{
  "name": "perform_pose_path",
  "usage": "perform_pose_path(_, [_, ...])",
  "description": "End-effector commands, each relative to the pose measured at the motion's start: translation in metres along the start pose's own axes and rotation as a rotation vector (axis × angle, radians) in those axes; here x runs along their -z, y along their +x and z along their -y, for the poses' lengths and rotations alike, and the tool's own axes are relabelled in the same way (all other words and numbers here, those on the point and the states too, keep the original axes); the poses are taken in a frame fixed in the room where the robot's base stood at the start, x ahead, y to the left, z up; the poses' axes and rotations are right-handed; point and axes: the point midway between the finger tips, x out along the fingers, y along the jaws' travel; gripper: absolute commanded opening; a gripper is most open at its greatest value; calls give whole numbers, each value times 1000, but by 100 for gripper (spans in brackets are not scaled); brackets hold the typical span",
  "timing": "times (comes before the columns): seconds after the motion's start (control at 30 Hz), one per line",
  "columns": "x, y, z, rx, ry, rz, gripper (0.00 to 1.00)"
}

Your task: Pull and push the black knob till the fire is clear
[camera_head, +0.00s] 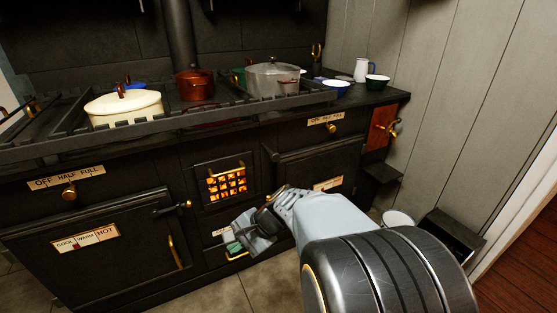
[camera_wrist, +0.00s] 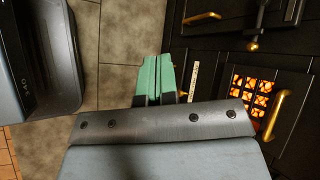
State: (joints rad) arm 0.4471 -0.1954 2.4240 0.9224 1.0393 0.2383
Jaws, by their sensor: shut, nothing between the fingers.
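The fire (camera_head: 227,184) glows orange behind a small barred window in the middle of the black stove. It also shows at the right of the wrist view (camera_wrist: 250,91). My gripper (camera_head: 234,247) is in front of the stove, low and just below the fire window. In the wrist view its green finger pads (camera_wrist: 152,80) are pressed together with nothing between them. I cannot make out the black knob. A pale label plate (camera_wrist: 191,80) lies beside the fingers, and the stove front there is partly hidden by my gripper.
The left oven door has a black latch with a brass end (camera_head: 187,203) and a brass handle (camera_head: 174,251). Pots, including a cream one (camera_head: 123,107) and a steel one (camera_head: 273,78), stand on the railed stovetop. A tiled floor (camera_wrist: 116,55) lies in front.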

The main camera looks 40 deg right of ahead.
Motion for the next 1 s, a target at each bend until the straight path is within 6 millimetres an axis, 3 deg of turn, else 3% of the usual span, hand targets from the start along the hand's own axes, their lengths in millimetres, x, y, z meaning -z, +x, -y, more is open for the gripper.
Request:
perform_pose_path(0.1, [45,-25,30,298,404,58,0])
perform_pose_path(0.23, [101,-66,49,624,749,119,0])
perform_pose_path(0.4, [164,-121,47,978,1037,181,0])
perform_pose_path(0.53, [194,-152,37,1157,1150,209,0])
perform_pose_path(0.73, [215,-166,35,1269,1212,229,0])
perform_pose_path(1.0, [237,-149,72,1272,1211,234,0])
